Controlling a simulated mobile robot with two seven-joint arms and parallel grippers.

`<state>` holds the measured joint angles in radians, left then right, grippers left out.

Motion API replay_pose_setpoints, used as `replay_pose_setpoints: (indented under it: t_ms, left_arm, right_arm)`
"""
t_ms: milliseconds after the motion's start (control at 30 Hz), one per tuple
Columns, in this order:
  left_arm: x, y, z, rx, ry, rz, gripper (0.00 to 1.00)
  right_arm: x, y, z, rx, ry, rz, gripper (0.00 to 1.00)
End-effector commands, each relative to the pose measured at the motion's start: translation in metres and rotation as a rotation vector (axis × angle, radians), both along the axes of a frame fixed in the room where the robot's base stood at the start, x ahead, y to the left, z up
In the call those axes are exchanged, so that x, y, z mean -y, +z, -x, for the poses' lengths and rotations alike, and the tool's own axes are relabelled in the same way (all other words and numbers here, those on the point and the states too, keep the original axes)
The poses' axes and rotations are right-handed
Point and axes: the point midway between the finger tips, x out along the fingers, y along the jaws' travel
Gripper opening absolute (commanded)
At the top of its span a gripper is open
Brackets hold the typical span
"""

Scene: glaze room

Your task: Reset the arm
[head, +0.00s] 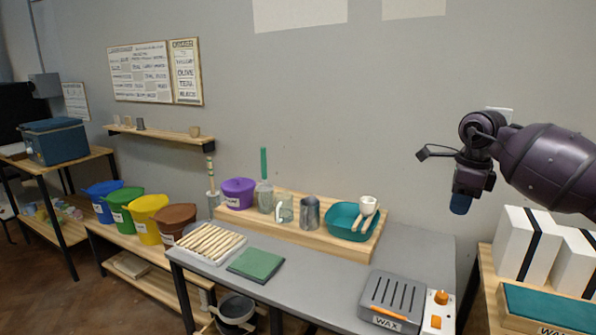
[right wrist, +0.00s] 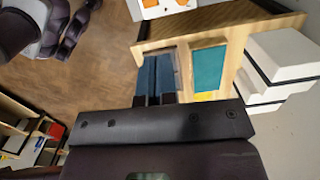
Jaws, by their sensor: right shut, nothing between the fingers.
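My right arm (head: 548,165) comes in from the right edge in the head view, dark purple and raised. My right gripper (head: 460,204) hangs with its blue fingers down, in the air against the grey wall, right of the grey table. It is shut and empty. In the right wrist view its two blue fingers (right wrist: 157,78) lie side by side. It touches nothing that I can see.
The grey table (head: 330,285) bears a wax unit (head: 385,305), a teal basin (head: 345,222), a purple tub (head: 238,193) and a tray of sticks (head: 207,243). White boxes (head: 525,242) stand on a wooden stand below my right arm. Coloured buckets stand at left.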

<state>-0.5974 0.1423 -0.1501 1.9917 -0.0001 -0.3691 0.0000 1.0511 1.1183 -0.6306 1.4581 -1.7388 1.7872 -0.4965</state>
Motion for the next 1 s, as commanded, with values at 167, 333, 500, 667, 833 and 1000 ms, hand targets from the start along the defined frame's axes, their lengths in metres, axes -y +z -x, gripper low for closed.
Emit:
replay_pose_setpoints:
  t_ms: [167, 333, 500, 667, 833, 1000]
  left_arm:
    - [-0.001, -0.002, 0.004, -0.007, 0.002, 0.0, 0.43]
    - [-0.001, -0.003, 0.005, -0.011, 0.003, -0.001, 0.43]
    - [-0.001, -0.003, 0.005, -0.011, 0.003, -0.001, 0.43]
    - [-0.001, -0.003, 0.004, -0.009, 0.002, 0.0, 0.43]
    - [0.0, -0.002, 0.002, -0.006, 0.002, 0.0, 0.43]
    - [0.0, -0.001, 0.001, -0.002, 0.0, 0.0, 0.43]
  right_arm:
    - [-0.042, 0.012, -0.023, 0.156, -0.04, -0.239, 0.0]
    - [-0.105, 0.048, -0.037, 0.285, -0.07, -0.576, 0.0]
    - [-0.169, 0.075, -0.036, 0.308, -0.14, -0.964, 0.0]
    - [-0.209, 0.083, -0.03, 0.231, -0.292, -1.339, 0.0]
    - [-0.225, 0.07, -0.025, 0.065, -0.574, -1.717, 0.0]
    - [-0.214, 0.029, -0.021, -0.15, -0.961, -2.007, 0.0]
